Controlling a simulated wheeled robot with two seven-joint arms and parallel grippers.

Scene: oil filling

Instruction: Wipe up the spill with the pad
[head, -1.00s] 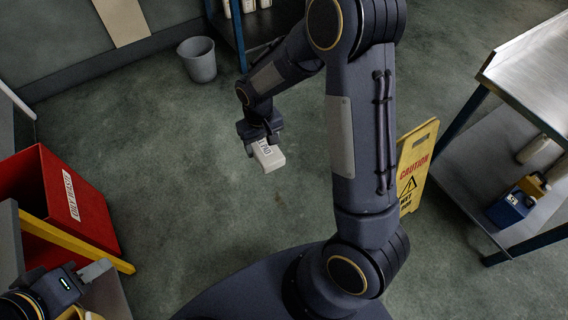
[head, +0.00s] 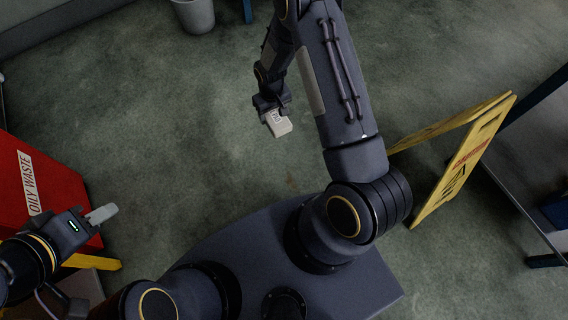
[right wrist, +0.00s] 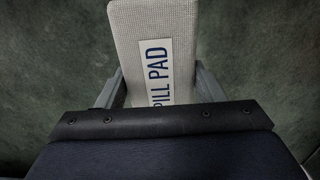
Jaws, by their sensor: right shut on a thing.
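The spill pad (head: 279,125) is a pale grey-white block held above the green floor. My right gripper (head: 272,108) is shut on it. In the right wrist view the pad (right wrist: 122,40) sits between the two fingers, with a label reading "PILL PAD", its first letter cut off.
A red "OILY WASTE" bin (head: 62,190) with a yellow pedal bar stands at the left. A yellow caution sign (head: 462,160) stands open at the right, near a shelf or bench (head: 520,205). A grey bucket (head: 194,14) is at the back. The middle floor is clear.

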